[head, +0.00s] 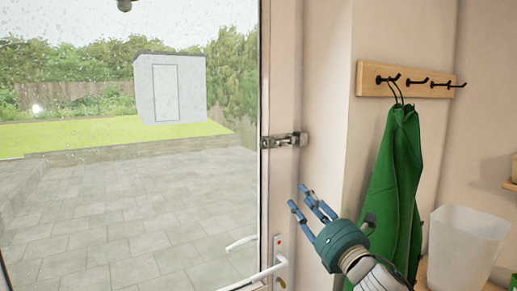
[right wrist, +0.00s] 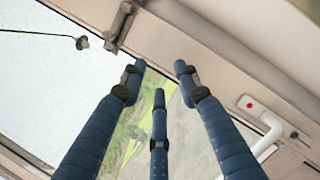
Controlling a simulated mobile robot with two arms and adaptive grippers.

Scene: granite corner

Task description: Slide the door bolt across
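A metal door bolt (head: 285,141) is mounted at the edge of the glazed door (head: 265,60), reaching across toward the frame at its right. It also shows in the right wrist view (right wrist: 120,27), at the top, beyond the fingers. I cannot tell how far its bar is slid. My right gripper (head: 308,199) is below and a little right of the bolt, apart from it. Its blue fingers (right wrist: 158,76) are spread, with nothing between them. My left gripper is not in view.
A white door handle (head: 262,277) sticks out low on the door. A green cloth (head: 394,180) hangs from a wooden hook rail (head: 405,80) at the right. A translucent bin (head: 466,248) stands at lower right. The wall corner juts out beside the bolt.

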